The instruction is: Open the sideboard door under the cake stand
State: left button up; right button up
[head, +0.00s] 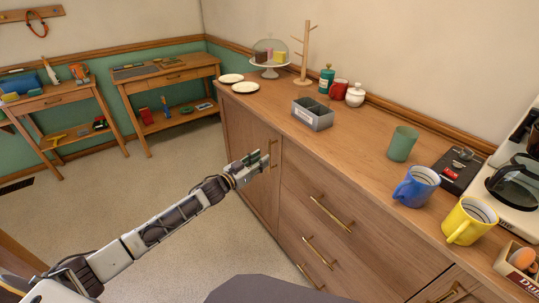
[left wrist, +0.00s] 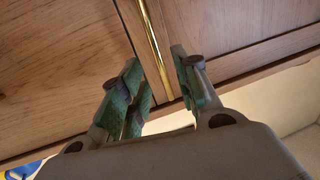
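The wooden sideboard door (head: 244,128) is at the sideboard's far end in the head view and looks closed. The cake stand (head: 271,66), with a glass dome and colored pieces inside, stands on the top above that end. My left gripper (head: 255,163) is at the door's handle side. In the left wrist view, the left gripper (left wrist: 160,76) is open, with its green-padded fingers on either side of the long gold handle (left wrist: 154,42). I cannot tell whether a finger touches the handle. My right gripper is not in view.
Drawers with gold handles (head: 331,213) fill the sideboard's middle. The top holds a gray divided box (head: 312,118), plates (head: 245,87), a green cup (head: 402,143), a blue mug (head: 416,186) and a yellow mug (head: 470,219). The floor (head: 120,195) before the door is clear apart from my arm.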

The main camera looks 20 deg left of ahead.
aim_at(269, 153)
pick_arm(q)
jog(key=shift+b+x, duration=0.55)
jog(key=shift+x, duration=2.35)
jog(key=shift+c, duration=0.4)
grip_shut()
